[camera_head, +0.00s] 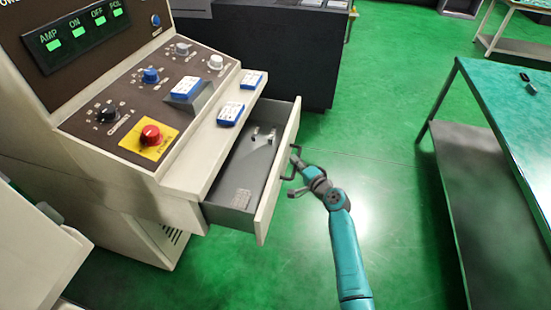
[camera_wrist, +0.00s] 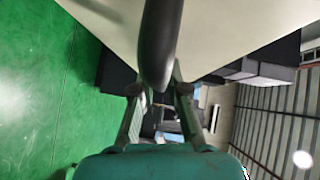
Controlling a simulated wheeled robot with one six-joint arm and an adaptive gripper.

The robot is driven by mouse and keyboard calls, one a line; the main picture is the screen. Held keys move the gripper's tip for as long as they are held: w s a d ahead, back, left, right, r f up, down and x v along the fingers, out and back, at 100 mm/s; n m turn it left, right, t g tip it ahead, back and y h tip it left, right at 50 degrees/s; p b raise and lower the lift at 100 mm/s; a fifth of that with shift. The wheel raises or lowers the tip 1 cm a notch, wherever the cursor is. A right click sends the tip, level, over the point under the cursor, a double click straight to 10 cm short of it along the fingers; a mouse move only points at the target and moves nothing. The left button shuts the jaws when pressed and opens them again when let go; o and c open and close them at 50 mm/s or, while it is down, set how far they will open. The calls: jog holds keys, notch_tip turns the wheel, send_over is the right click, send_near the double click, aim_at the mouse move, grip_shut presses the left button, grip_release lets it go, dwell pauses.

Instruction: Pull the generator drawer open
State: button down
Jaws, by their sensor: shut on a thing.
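The generator drawer (camera_head: 281,168) is part-way out of the beige generator cabinet, with its grey inside showing. Small metal pieces (camera_head: 264,135) and a pale label lie in it. A dark bar handle (camera_head: 288,165) is on its front panel. My gripper (camera_head: 296,160) is at the handle and shut on it. In the wrist view the dark handle (camera_wrist: 160,45) passes between the fingers of my gripper (camera_wrist: 158,88), in front of the pale drawer front (camera_wrist: 215,30). The finger contact is partly hidden by the handle.
The generator panel has knobs and a red button (camera_head: 150,134) on a yellow plate. Blue-and-white boxes (camera_head: 231,113) lie on the ledge above the drawer. A teal-topped table (camera_head: 505,100) stands at right. Green floor (camera_head: 390,190) is clear between the drawer and table.

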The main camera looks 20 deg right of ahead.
jog(key=s+d, duration=0.6)
jog(key=d, duration=0.2)
jog(key=shift+d, duration=0.1)
jog(key=c, duration=1.2)
grip_release()
jog(key=s, duration=0.4)
jog(key=s+d+r, duration=0.1)
jog(key=s, duration=0.6)
jog(key=shift+s+d+r, duration=0.3)
jog(key=shift+s+d, duration=0.05)
jog(key=shift+a, duration=0.1)
